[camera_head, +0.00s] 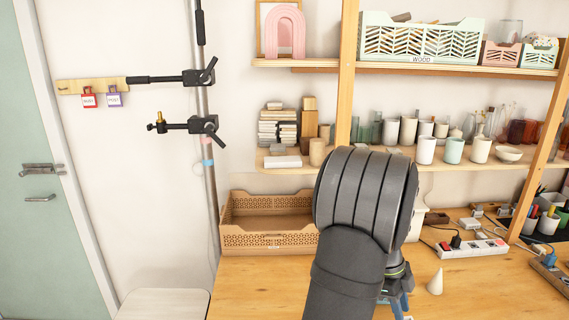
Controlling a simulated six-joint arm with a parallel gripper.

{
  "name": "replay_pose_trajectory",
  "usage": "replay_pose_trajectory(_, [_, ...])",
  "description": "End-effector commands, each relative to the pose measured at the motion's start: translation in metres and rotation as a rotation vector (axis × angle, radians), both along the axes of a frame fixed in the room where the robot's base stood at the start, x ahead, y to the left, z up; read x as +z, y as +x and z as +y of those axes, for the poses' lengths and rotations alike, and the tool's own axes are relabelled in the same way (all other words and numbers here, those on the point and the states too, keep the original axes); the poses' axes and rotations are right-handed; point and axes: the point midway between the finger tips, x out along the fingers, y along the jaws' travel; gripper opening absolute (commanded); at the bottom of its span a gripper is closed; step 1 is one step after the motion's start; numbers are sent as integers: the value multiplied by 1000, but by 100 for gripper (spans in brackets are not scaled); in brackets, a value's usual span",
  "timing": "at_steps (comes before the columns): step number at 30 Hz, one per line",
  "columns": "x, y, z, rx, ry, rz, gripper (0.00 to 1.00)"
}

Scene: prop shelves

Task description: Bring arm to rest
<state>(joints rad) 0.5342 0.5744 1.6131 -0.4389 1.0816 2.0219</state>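My arm, dark grey and thick, rises from the bottom middle of the head view and covers part of the desk. A small part near my gripper, blue at its lower end, shows at the lower right of the arm. The fingertips are hidden or too small to make out, so I cannot see whether the gripper is open or holds anything.
A brown crate (268,240) stands on the wooden desk (500,285), left of my arm. A white cone (435,283) and a power strip (472,248) are at the right. Shelves with cups (426,150) are behind. A white stool (163,304) is lower left.

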Motion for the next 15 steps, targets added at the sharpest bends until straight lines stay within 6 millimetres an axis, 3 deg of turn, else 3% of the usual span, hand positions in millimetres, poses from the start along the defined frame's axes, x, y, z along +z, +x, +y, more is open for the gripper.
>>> replay_pose_trajectory(9, [-59,-17,-17,-1,3,4,26])
replay_pose_trajectory(15, [-28,-15,-17,0,-1,-3,26])
